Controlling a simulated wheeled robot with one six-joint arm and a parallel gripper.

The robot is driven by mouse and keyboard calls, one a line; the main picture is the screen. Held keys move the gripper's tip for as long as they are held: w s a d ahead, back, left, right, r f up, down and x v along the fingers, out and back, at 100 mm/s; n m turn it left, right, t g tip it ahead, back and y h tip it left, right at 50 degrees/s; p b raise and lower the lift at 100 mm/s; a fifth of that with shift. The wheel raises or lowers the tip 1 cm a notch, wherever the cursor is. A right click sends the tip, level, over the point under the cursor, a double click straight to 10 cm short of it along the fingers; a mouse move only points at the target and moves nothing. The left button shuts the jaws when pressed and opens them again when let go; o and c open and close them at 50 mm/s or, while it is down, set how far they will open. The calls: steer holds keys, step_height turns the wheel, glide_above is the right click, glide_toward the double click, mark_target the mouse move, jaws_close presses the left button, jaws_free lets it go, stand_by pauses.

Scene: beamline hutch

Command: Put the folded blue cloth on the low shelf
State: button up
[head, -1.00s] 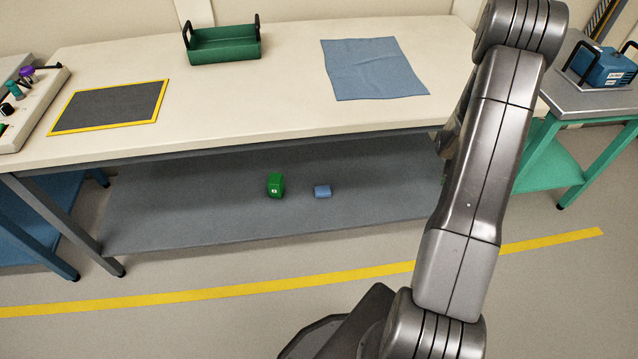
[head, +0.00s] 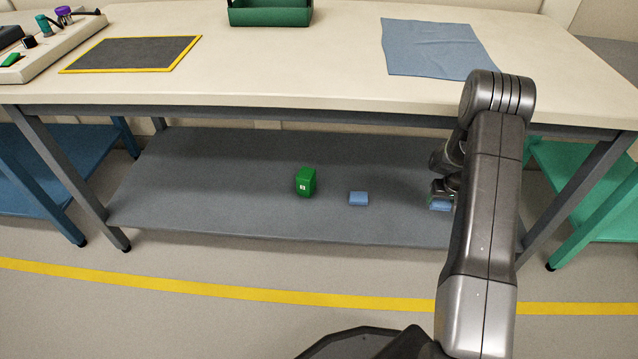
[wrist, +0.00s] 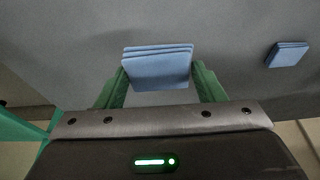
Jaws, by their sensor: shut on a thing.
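My gripper (head: 441,192) is under the tabletop at the right part of the grey low shelf (head: 240,210). In the wrist view, the green fingers of my gripper (wrist: 159,74) are shut on a folded blue cloth (wrist: 157,66), with its layered edge facing away. The held cloth (head: 440,205) also shows in the head view, at or just above the shelf; I cannot tell if it touches. A second folded blue cloth (head: 358,198) lies on the shelf to the left, apart from the held one. It also shows at the right in the wrist view (wrist: 287,54).
A green block-like container (head: 306,182) stands on the shelf left of the second cloth. The shelf's left half is clear. The tabletop (head: 290,70) above carries a spread blue cloth (head: 434,50), a green tray (head: 270,14) and a yellow-edged dark mat (head: 132,54).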

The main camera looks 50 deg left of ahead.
mark_target(440, 209)
steer(key=shift+a+f, duration=0.3)
step_height(440, 209, down, 10)
steer(key=b, duration=0.3)
steer(key=shift+f+b, duration=0.1)
steer(key=shift+b, duration=0.2)
steer(key=o, duration=0.9)
steer(key=shift+o, duration=0.2)
steer(key=shift+r+p, duration=0.3)
steer(key=p+v, duration=0.3)
steer(key=v, duration=0.8)
steer(key=shift+s+d+r, duration=0.1)
steer(key=shift+d+r, duration=0.05)
steer(key=shift+r, duration=0.2)
